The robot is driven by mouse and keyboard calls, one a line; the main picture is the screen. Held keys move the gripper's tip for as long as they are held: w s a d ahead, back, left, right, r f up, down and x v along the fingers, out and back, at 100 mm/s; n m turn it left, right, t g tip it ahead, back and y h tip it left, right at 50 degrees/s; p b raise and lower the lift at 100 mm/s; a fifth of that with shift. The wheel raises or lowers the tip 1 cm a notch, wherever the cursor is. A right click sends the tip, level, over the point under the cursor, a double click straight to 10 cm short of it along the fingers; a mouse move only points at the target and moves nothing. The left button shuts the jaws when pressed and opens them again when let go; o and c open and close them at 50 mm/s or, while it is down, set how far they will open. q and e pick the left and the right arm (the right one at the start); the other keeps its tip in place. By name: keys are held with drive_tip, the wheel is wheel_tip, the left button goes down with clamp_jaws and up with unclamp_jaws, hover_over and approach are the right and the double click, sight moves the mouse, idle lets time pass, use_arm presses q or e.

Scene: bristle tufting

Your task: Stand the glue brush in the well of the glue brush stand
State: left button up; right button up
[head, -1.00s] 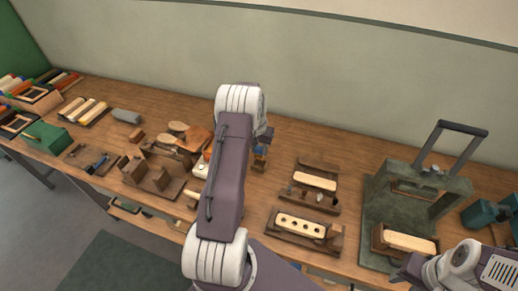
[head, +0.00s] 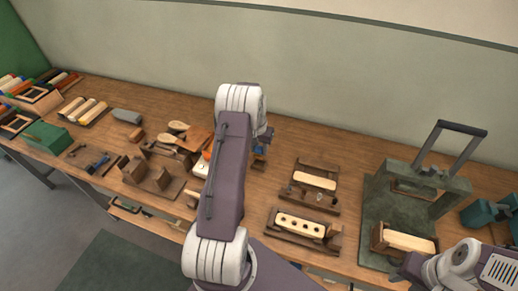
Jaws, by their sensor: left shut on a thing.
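My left arm comes up through the middle of the head view and hides much of what lies behind it. My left gripper (head: 262,148) shows only in part, just right of the arm's white joint, low over the table. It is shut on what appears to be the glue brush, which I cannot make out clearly. A small brown block (head: 258,163) shows right below the gripper and may be the glue brush stand. Its well is not visible, and I cannot tell if the brush touches it. My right gripper (head: 401,273) is a dark, partly hidden shape at the lower right.
A pale block with several holes (head: 300,226) sits in a wooden holder right of my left arm. Behind it are a small tool rack (head: 310,199) and another pale block (head: 315,182). A green press (head: 394,203) stands at the right. Bare tabletop (head: 325,145) lies behind the racks.

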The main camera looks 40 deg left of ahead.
sight(259, 157)
use_arm(q)
drive_tip(key=shift+f, duration=0.15)
drive_tip(key=shift+f+b, duration=1.6)
drive_tip(key=shift+f, duration=0.85)
drive_tip(key=shift+f, duration=0.3)
drive_tip(key=o, duration=1.7)
drive_tip(key=shift+r, duration=0.15)
drive_tip(key=shift+r+p, duration=2.65)
drive_tip(key=shift+r, duration=0.8)
drive_tip(key=shift+f, duration=0.1)
